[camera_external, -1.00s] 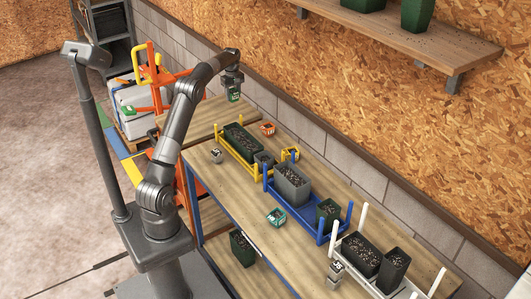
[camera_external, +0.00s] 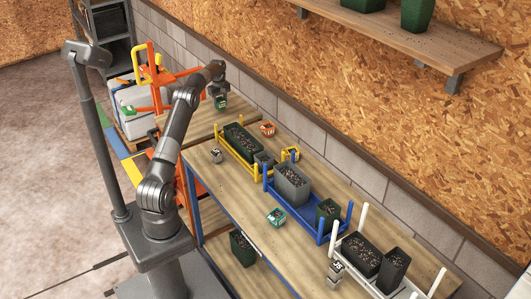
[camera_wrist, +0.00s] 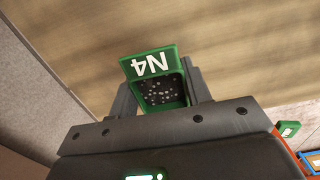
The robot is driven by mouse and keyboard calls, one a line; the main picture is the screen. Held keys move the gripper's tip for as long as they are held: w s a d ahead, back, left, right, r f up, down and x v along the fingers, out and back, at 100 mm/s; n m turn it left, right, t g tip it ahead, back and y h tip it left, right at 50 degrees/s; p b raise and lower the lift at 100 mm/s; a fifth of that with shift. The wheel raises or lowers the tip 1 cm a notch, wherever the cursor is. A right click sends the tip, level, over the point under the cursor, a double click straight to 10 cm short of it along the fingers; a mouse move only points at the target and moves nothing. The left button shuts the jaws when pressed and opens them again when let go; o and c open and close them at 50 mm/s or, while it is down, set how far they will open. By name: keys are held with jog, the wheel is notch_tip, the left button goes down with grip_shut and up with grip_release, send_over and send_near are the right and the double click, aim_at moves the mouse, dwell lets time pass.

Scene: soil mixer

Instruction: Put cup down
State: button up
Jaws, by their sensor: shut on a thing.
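A small green cup (camera_external: 220,102) with a label reading N4 is held in my gripper (camera_external: 219,92). In the wrist view the cup (camera_wrist: 160,90) holds dark, speckled soil and sits between the two grey fingers of my gripper (camera_wrist: 158,98). The fingers are shut on it. In the external view the cup hangs over the far end of the wooden table (camera_external: 205,121), near the wall. I cannot tell how large the gap below it is.
A yellow rack (camera_external: 238,150) with a dark green planter stands to the right of the cup. A blue rack (camera_external: 306,207) and a teal cup (camera_external: 276,217) are farther right. The far table end looks clear.

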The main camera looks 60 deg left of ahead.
aim_at(220, 107)
jog(key=shift+f, duration=1.45)
jog(key=o, duration=1)
jog(key=shift+f, duration=0.15)
notch_tip(220, 107, up, 12)
jog(key=shift+r, duration=0.2)
